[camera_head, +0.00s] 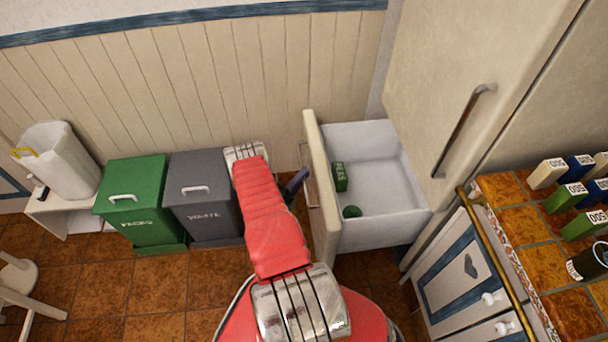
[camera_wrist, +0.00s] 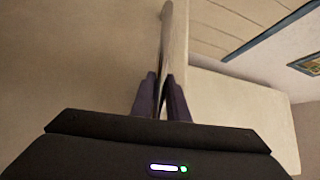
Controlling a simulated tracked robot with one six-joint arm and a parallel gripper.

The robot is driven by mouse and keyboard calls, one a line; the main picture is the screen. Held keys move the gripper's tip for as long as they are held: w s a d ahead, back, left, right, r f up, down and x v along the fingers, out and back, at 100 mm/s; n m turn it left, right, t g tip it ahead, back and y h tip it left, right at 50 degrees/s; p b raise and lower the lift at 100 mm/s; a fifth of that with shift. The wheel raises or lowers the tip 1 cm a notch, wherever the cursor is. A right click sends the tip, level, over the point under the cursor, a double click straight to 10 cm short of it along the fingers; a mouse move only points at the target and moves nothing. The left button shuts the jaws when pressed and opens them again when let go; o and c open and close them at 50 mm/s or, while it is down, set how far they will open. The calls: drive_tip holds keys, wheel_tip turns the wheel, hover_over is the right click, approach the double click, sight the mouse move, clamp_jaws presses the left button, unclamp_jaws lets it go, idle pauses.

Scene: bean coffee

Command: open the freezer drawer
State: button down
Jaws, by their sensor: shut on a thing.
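The freezer drawer (camera_head: 372,140) is pulled far out from the bottom of the cream fridge (camera_head: 460,60). Its white inside shows a green peas box (camera_head: 340,177) and a round green thing (camera_head: 352,211). The drawer front (camera_head: 319,165) faces left, with a slim metal handle (camera_head: 308,180) on it. My gripper (camera_head: 299,180) is shut on the handle at the outer side of the drawer front. In the wrist view, the dark fingers (camera_wrist: 160,95) close around the handle beside the cream drawer front (camera_wrist: 176,45). The exact finger contact is partly hidden.
A grey waste bin (camera_head: 203,205) and a green bin (camera_head: 133,195) stand left of my arm against the panelled wall. A tiled counter (camera_head: 515,215) with small boxes is at right, above a cabinet (camera_head: 465,270). Some tiled floor shows at lower left.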

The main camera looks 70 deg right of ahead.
drive_tip(key=shift+w+a+f, duration=0.15)
drive_tip(key=shift+w+a, duration=0.1)
drive_tip(key=shift+w, duration=0.2)
drive_tip(key=c, duration=1.7)
unclamp_jaws()
drive_tip(key=shift+c, duration=0.2)
drive_tip(key=v, duration=1.3)
drive_tip(key=shift+a, duration=0.35)
drive_tip(key=shift+w, duration=0.1)
